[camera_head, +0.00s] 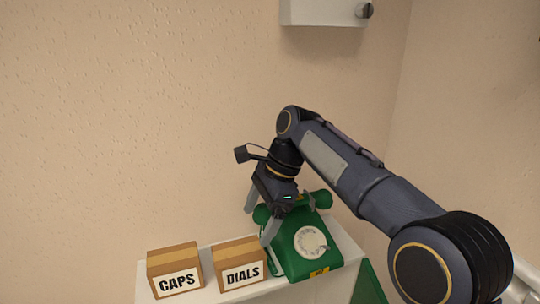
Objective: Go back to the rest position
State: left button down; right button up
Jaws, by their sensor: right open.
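My right arm reaches in from the right. Its right gripper (259,222) points down at the left side of a green dial phone (295,268). My left gripper is not in view.
A box marked CAPS (175,271) and a box marked DIALS (240,264) stand left of the phone on a white surface (208,294). A green panel (368,286) shows at lower right. A white fixture (322,12) hangs on the wall above. The upper left is free.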

jog(key=s+d+r+n+t+y+p, duration=0.1)
jog(key=s+d+r+n+t+p, duration=0.3)
jog(key=d, duration=0.6)
jog(key=s+d+n+g+y, duration=0.1)
jog(key=s+d, duration=0.5)
jog(key=d, duration=0.4)
jog(key=s+d+f+n+t+h+p, duration=0.1)
jog(key=s+d+f+n+t, duration=0.1)
jog(key=s, duration=0.6)
jog(key=s+d+f+n+t+h+p, duration=0.1)
jog(key=s+d+f+n+t+p, duration=0.1)
jog(key=s+f, duration=0.4)
jog(key=s+d+n, duration=0.1)
jog(key=n, duration=0.1)
jog(key=shift+s+n, duration=0.3)
jog(key=shift+s, duration=0.1)
jog(key=shift+c, duration=0.3)
